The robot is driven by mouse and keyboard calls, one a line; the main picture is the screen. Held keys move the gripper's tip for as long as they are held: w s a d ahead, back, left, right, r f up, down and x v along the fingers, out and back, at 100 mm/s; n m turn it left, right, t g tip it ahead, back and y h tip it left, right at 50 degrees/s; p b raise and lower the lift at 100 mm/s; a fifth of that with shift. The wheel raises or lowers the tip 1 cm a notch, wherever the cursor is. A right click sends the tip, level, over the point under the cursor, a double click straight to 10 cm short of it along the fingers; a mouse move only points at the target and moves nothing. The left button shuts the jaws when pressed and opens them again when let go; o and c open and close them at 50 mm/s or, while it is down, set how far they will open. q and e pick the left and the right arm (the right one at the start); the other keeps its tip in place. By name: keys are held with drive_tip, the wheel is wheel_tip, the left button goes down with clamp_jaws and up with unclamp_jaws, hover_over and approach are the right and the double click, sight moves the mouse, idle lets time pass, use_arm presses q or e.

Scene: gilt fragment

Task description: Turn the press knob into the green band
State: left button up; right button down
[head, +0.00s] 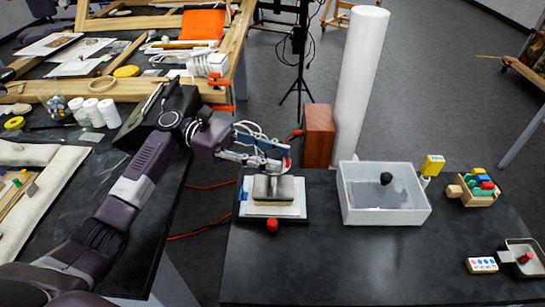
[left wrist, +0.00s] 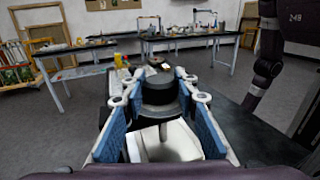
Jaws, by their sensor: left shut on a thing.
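The press (head: 272,189) stands at the left of the dark front table, with a grey block over a pale layer on a white base. My left gripper (head: 282,158) is above it, its arm coming in from the left. In the left wrist view the blue-padded fingers are on both sides of the dark round press knob (left wrist: 160,88), shut on it. A stem runs down from the knob to a white surface. The gripper hides the knob in the head view. I cannot make out a green band in either view. My right gripper is not in view.
A red round piece (head: 272,225) is at the press's front edge. A box of coloured blocks (head: 475,190) and a small tray (head: 527,262) are farther right. The table's front middle is clear.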

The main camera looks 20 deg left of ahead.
use_arm(q)
drive_tip(key=shift+g, duration=0.3)
drive_tip(key=o, duration=1.2)
drive_tip(key=shift+c, duration=0.2)
drive_tip(key=w+a, duration=0.1)
drive_tip(key=a, duration=1.1)
